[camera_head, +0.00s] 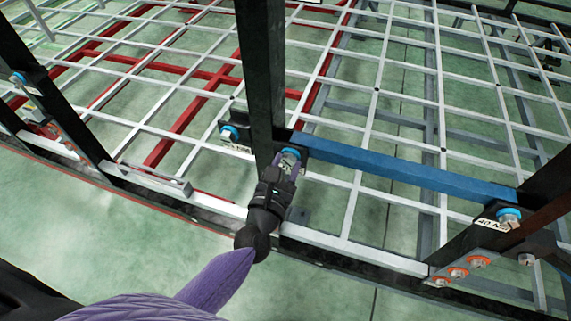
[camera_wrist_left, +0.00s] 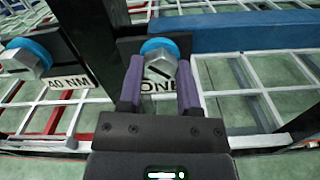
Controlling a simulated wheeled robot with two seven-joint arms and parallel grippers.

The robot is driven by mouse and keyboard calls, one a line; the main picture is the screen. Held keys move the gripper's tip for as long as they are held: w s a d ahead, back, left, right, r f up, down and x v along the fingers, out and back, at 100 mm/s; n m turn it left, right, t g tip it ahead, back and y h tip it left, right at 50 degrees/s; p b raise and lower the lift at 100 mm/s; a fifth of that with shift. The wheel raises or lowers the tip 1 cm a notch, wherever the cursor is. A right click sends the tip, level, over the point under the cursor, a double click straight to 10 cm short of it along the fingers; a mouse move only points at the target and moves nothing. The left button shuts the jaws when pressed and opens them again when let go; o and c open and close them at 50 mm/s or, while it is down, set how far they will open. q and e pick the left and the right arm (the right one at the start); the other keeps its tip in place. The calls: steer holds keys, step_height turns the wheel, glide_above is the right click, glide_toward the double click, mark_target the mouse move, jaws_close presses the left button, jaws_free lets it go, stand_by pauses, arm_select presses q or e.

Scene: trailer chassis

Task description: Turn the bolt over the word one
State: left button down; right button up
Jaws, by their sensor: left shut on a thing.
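The bolt over the word one (camera_wrist_left: 161,54) has a silver hex head and a blue ring, and sits on a dark plate at the left end of the blue bar. In the head view, the bolt (camera_head: 291,152) is partly hidden by my fingers. The white label (camera_wrist_left: 160,102) below it reads "ONE", partly covered by my fingers. My left gripper (camera_head: 288,163) is shut on the bolt head, its purple fingers one on each side, as the left wrist view also shows (camera_wrist_left: 160,75). My right gripper is not in view.
Another blue-ringed bolt (camera_head: 230,132) sits left of the dark post (camera_head: 262,70), over a label ending in "NM". The blue bar (camera_head: 410,170) runs right to a third bolt (camera_head: 508,216) by a "40 NM" label. Orange-ringed bolts (camera_head: 458,272) sit lower right.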

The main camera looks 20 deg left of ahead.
arm_select(q)
steer(key=m, duration=0.5)
steer(key=shift+m+p, duration=0.35)
steer(key=shift+m, duration=0.05)
steer(key=m, duration=0.3)
steer(key=shift+f+m+p, duration=0.1)
steer(key=shift+m+p, duration=0.2)
steer(key=m+p, duration=0.1)
steer(key=m, duration=0.3)
steer(key=shift+d+f+m, duration=0.1)
steer(key=shift+m, duration=0.2)
steer(key=m+p, duration=0.1)
steer(key=m, duration=0.5)
steer(key=shift+f, duration=0.1)
steer(key=m+p, duration=0.1)
steer(key=m, duration=0.4)
steer(key=shift+f+m, duration=0.1)
steer(key=shift+m, duration=0.2)
steer(key=m, duration=0.4)
steer(key=shift+m+p, duration=0.3)
steer(key=shift+p, duration=0.05)
steer(key=m, duration=0.4)
steer(key=shift+m, duration=2.4)
